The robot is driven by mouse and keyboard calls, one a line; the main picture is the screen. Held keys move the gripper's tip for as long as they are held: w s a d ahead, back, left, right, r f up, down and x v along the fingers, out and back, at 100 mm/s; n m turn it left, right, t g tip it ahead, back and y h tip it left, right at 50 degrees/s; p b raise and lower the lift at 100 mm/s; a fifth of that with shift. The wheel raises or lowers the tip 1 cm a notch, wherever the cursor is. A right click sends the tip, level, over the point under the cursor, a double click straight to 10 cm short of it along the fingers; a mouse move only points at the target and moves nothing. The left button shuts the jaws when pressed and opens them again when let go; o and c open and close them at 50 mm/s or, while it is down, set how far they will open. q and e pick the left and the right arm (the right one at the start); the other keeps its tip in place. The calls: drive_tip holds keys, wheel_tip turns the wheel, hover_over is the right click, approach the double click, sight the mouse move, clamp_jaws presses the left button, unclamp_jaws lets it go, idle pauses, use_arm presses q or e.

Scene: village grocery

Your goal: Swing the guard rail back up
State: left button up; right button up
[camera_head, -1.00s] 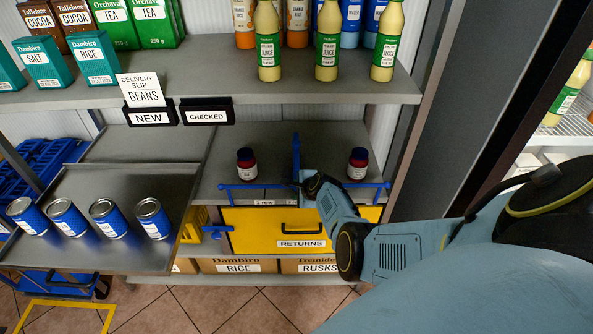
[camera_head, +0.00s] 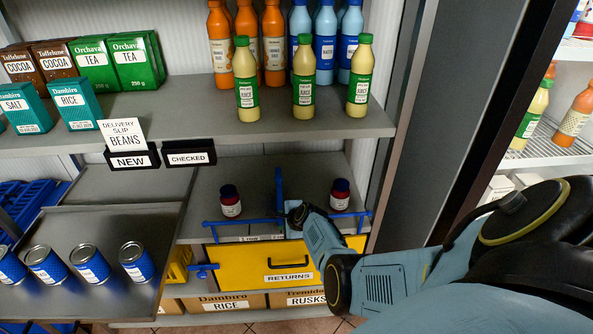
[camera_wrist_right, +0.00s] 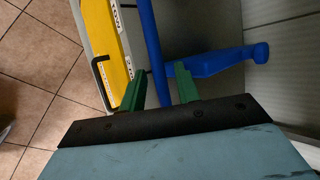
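The blue guard rail (camera_head: 240,222) runs low along the front edge of the lower shelf, above the yellow drawer. A blue arm (camera_head: 279,186) stands out from its middle over the shelf. My right gripper (camera_head: 295,216) is at the rail's middle, just right of that arm. In the right wrist view, the rail (camera_wrist_right: 152,45) passes between my green fingertips (camera_wrist_right: 160,82). The fingers are apart, one on each side of the rail, with what look like narrow gaps. The head view hides the fingertips' contact. My left gripper is not in view.
Two dark jars (camera_head: 230,201) (camera_head: 340,194) stand on the shelf behind the rail. The yellow RETURNS drawer (camera_head: 235,265) is below. A grey tray with blue cans (camera_head: 90,264) is at left. The upper shelf (camera_head: 300,127) holds bottles and boxes. A dark upright (camera_head: 440,130) stands at right.

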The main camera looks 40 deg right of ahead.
drive_tip(key=s+d+r+p, duration=0.2)
drive_tip(key=s+r+p, duration=0.2)
drive_tip(key=r, duration=0.7)
drive_tip(key=shift+s+r, duration=0.4)
drive_tip(key=shift+s, duration=0.55)
idle(0.4)
drive_tip(key=v, duration=1.3)
drive_tip(key=shift+r, duration=0.15)
drive_tip(key=shift+s, duration=0.1)
